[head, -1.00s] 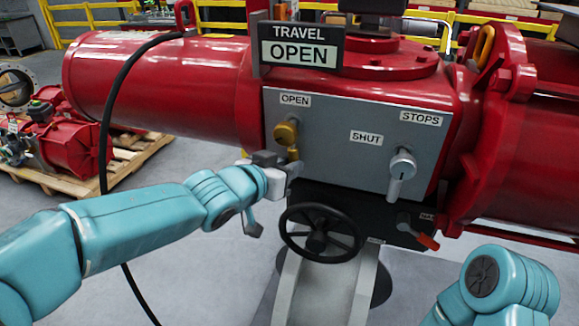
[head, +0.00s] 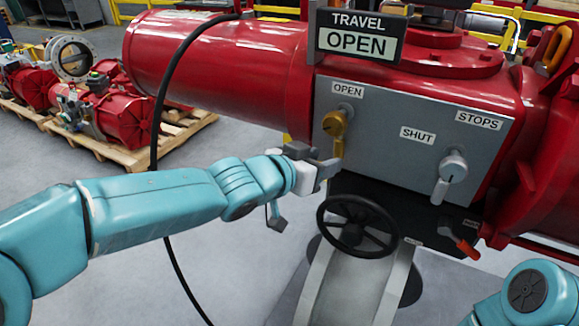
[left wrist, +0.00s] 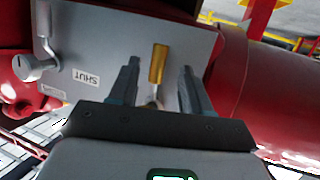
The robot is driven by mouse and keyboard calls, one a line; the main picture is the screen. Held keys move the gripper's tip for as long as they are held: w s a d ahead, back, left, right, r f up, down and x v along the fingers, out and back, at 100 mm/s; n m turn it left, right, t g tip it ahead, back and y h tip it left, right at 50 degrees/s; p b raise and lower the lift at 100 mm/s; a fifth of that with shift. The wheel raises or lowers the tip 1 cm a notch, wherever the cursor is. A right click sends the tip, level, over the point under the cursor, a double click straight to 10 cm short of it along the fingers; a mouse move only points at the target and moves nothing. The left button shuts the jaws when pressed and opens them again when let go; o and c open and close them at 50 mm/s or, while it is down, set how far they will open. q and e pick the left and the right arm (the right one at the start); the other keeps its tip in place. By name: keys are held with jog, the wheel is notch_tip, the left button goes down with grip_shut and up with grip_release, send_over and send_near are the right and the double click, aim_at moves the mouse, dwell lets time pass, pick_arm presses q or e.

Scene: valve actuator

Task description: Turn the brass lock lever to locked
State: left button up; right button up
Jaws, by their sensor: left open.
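The brass lock lever (head: 336,130) sits on the grey panel (head: 395,122) below the OPEN label, its handle pointing down. My left gripper (head: 318,160) is at the lever's lower end, its fingers around or just in front of it. In the left wrist view the brass lever (left wrist: 158,64) stands between the two spread fingers of my left gripper (left wrist: 158,85), with a gap on each side. The gripper is open and holds nothing. My right gripper is out of view; only a part of my right arm shows at the lower right.
A silver lever (head: 449,172) is on the panel's right under STOPS. A black handwheel (head: 357,226) and a red-tipped handle (head: 463,247) are below. A sign (head: 360,36) reads TRAVEL OPEN. A black cable (head: 160,130) hangs behind my left arm. A pallet (head: 150,152) stands at left.

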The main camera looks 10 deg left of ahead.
pick_arm(q)
jog(key=p+v, duration=0.4)
jog(key=v, duration=0.8)
jog(key=shift+a, duration=0.1)
jog(key=shift+s, duration=0.1)
notch_tip(320, 180, down, 32)
jog(key=s+a+n+g+y+b, duration=0.1)
jog(key=a+n+g+y+b, duration=0.1)
jog(key=n+g+b, duration=0.3)
jog(key=s+f+n+g+y, duration=0.2)
jog(key=s+f+g, duration=0.4)
jog(key=s+f, duration=1.1)
jog(key=shift+s+a+f+n+g+b, duration=0.25)
jog(key=shift+s+f+n+g+b, duration=0.05)
jog(key=shift+f+n, duration=0.45)
